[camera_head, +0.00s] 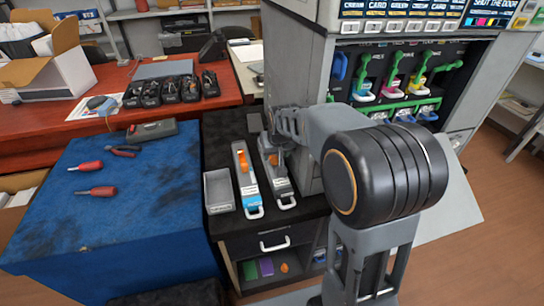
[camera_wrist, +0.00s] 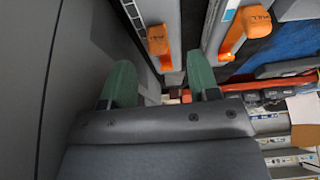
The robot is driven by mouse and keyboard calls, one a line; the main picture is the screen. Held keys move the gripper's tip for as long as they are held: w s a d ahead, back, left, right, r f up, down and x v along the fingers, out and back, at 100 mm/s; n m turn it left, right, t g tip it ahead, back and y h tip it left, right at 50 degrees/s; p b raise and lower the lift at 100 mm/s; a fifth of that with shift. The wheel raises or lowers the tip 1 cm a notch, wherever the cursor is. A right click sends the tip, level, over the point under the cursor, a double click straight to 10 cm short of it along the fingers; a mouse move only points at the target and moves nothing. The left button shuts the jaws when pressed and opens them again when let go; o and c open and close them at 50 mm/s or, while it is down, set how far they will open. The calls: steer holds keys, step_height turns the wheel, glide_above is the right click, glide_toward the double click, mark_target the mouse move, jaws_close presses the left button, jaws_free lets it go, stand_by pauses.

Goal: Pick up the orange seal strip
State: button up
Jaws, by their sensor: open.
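Two long toner cartridges lie side by side on the black cabinet top. The left one (camera_head: 246,183) has an orange seal strip (camera_head: 243,160); the right one (camera_head: 279,184) has another orange piece (camera_head: 273,159), partly hidden by my arm. In the wrist view two orange pull tabs with lettering show, one near the middle (camera_wrist: 158,42) and one to the right (camera_wrist: 244,30). My gripper (camera_wrist: 161,82) is open, its two green fingertips apart with nothing seen between them. The nearer tab is just beyond the fingertips, apart from them as far as I can tell.
A grey open bin (camera_head: 219,190) stands left of the cartridges. The printer (camera_head: 400,85) rises close on the right, and its grey side panel fills the left of the wrist view. A blue mat (camera_head: 130,210) with red screwdrivers (camera_head: 102,192) lies further left. Several black units (camera_head: 170,90) stand behind.

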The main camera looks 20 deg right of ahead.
mark_target(275, 157)
steer(key=shift+b+x, duration=0.4)
steer(key=shift+x, duration=1.85)
steer(key=shift+d, duration=0.1)
steer(key=shift+c, duration=0.3)
steer(key=c, duration=0.8)
